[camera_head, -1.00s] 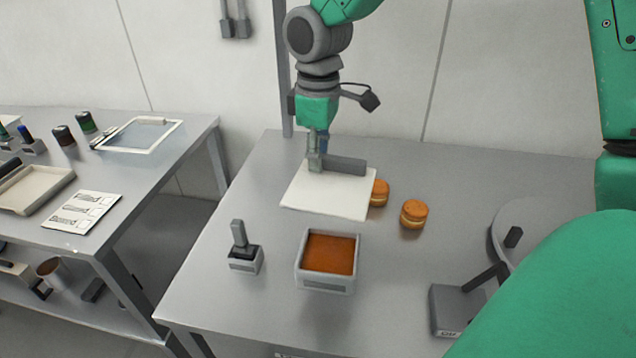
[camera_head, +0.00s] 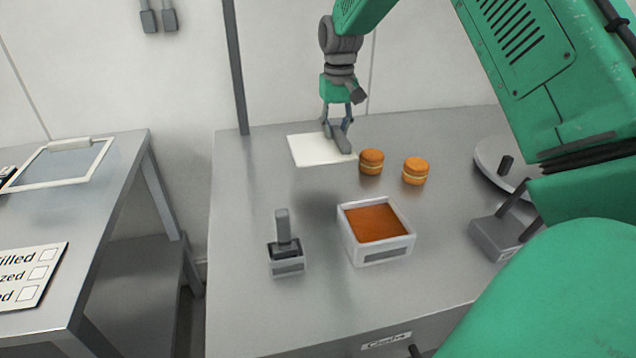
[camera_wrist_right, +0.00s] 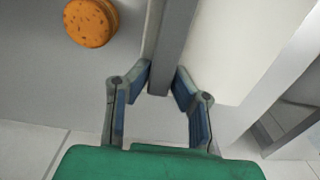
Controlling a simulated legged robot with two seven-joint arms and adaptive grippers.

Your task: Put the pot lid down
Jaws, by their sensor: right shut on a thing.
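My right gripper (camera_head: 340,128) is shut on a grey bar (camera_head: 345,144) at the edge of a flat, pale square panel (camera_head: 315,150), which I take for the pot lid. A soft shadow on the table in front suggests it is held above the tabletop; the exact gap is unclear. In the right wrist view the bar (camera_wrist_right: 172,50) runs between the fingers (camera_wrist_right: 160,82), with the panel (camera_wrist_right: 245,45) to its right. A square pale pot (camera_head: 378,256) with orange filling stands open at the front, right of the shadow. My left gripper is out of view.
Two orange filled rounds (camera_head: 372,162) (camera_head: 415,171) lie right of the panel. A grey disc (camera_head: 490,152) and a grey block (camera_head: 495,240) stand right, near my arm. The tabletop (camera_head: 250,190) at left is clear.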

